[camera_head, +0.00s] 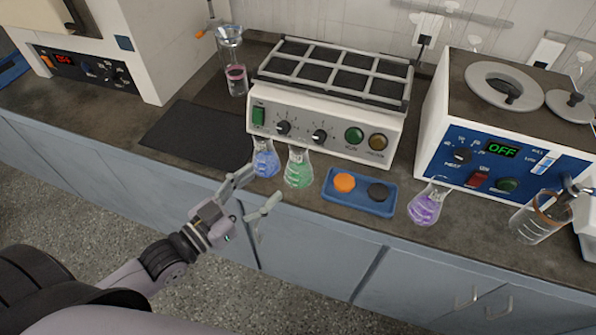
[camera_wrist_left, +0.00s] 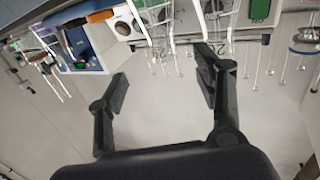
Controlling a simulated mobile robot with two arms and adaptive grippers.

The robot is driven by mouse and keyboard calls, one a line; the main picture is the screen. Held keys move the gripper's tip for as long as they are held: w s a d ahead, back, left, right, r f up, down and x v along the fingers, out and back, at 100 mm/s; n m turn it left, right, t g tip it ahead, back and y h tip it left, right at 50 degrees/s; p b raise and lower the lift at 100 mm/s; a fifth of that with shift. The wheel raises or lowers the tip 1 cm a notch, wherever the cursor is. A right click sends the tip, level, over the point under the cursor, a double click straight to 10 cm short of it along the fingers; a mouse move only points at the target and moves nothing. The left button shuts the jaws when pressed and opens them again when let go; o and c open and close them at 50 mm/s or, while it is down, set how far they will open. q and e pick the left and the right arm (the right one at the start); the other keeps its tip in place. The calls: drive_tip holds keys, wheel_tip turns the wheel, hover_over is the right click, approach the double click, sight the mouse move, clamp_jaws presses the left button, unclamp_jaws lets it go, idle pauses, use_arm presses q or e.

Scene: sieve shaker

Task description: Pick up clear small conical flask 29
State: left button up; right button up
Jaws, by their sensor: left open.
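Three small clear conical flasks stand on the bench: one with blue liquid (camera_head: 265,160), one with green liquid (camera_head: 298,170) and one with purple liquid (camera_head: 426,206). I cannot tell which is number 29. My left gripper (camera_head: 263,186) is open and empty, in front of the bench edge, with its fingers toward the blue and green flasks. In the left wrist view, two clear glass vessels (camera_wrist_left: 156,24) (camera_wrist_left: 215,20) show at the top, beyond the open fingers (camera_wrist_left: 163,72). My right gripper does not show.
A blue tray (camera_head: 352,207) with an orange disc (camera_head: 344,183) and a dark disc (camera_head: 378,192) lies right of the green flask. A shaker (camera_head: 322,140) stands close behind. A water bath (camera_head: 470,150) and beaker (camera_head: 541,218) are right. A dark mat (camera_head: 195,138) lies left.

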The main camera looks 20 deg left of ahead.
sight(293, 160)
use_arm(q)
drive_tip(key=b+x, duration=0.1)
drive_tip(key=x, duration=0.6)
drive_tip(key=shift+b, duration=0.35)
drive_tip(key=shift+w+d+f+b, duration=0.1)
drive_tip(key=shift+w+d+b, duration=0.15)
drive_tip(key=shift+w+b, duration=0.25)
drive_tip(key=b+x, duration=0.1)
drive_tip(key=x, duration=0.3)
drive_tip(key=shift+w, duration=0.2)
drive_tip(key=shift+s+a, duration=0.1)
drive_tip(key=c, duration=0.5)
drive_tip(key=shift+f, duration=0.1)
clamp_jaws()
